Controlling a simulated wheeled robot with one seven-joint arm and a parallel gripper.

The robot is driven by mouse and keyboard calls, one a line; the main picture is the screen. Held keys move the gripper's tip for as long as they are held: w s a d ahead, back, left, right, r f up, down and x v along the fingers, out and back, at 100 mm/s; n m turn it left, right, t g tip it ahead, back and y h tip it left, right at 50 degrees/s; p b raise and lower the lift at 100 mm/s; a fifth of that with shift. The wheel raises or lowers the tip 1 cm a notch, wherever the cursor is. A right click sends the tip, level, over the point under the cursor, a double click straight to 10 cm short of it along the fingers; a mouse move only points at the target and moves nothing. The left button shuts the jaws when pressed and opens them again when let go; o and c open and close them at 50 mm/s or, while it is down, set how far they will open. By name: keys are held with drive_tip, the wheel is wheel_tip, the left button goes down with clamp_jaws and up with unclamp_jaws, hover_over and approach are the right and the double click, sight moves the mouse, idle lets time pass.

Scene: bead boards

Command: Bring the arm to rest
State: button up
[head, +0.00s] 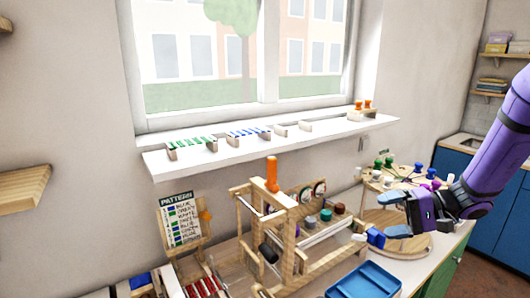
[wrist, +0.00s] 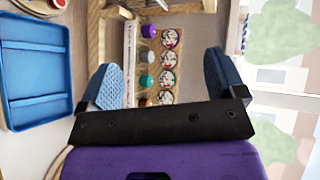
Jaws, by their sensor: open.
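My purple arm (head: 500,140) reaches in from the right edge of the head view. My gripper (head: 386,214) is open and points left, above the right part of the bench, near a round wooden board (head: 415,245). In the wrist view my gripper (wrist: 163,78) shows its two blue-grey pads wide apart with nothing held between them. Beyond the pads are a wooden frame and a row of spools with patterned discs, apart from the fingers as far as I can tell.
A wooden frame (head: 285,228) with an orange-topped post stands left of my gripper. A blue tray (head: 365,281) lies below it, also in the wrist view (wrist: 36,109). A windowsill (head: 240,150) holds small racks. A pattern card (head: 181,221) stands left. Several colored pegs stand behind my gripper.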

drive_tip(key=s+r+n+t+h, duration=0.1)
drive_tip(key=s+r+h, duration=0.6)
drive_tip(key=s, duration=0.4)
drive_tip(key=s+r+n+t+h, duration=0.1)
drive_tip(key=s+r+t+h, duration=0.1)
drive_tip(key=s+r+h, duration=0.5)
drive_tip(key=s+r, duration=0.2)
drive_tip(key=s, duration=0.3)
drive_tip(key=shift+s+r+n, duration=0.25)
drive_tip(key=shift+r+n, duration=0.15)
